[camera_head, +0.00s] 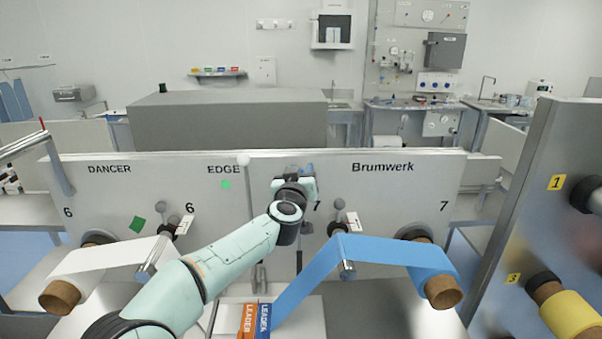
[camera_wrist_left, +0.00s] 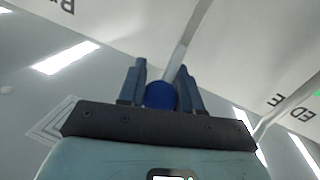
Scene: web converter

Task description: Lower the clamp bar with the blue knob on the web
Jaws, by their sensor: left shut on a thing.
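My left gripper (camera_head: 302,176) is in front of the white machine panel, right of the EDGE label. In the left wrist view its two fingers (camera_wrist_left: 162,75) are shut on a round blue knob (camera_wrist_left: 160,93). A thin grey bar (camera_wrist_left: 183,50) runs from the knob toward the panel; I take it for the clamp bar. In the head view the gripper and arm hide most of the knob and bar. The blue web (camera_head: 365,250) runs over a roller to its roll at the right. A white web (camera_head: 110,262) lies at the left. My right gripper is not in view.
Orange and blue LEADER strips (camera_head: 264,318) lie on the white table below. A grey panel with a yellow roll (camera_head: 570,315) stands at the right.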

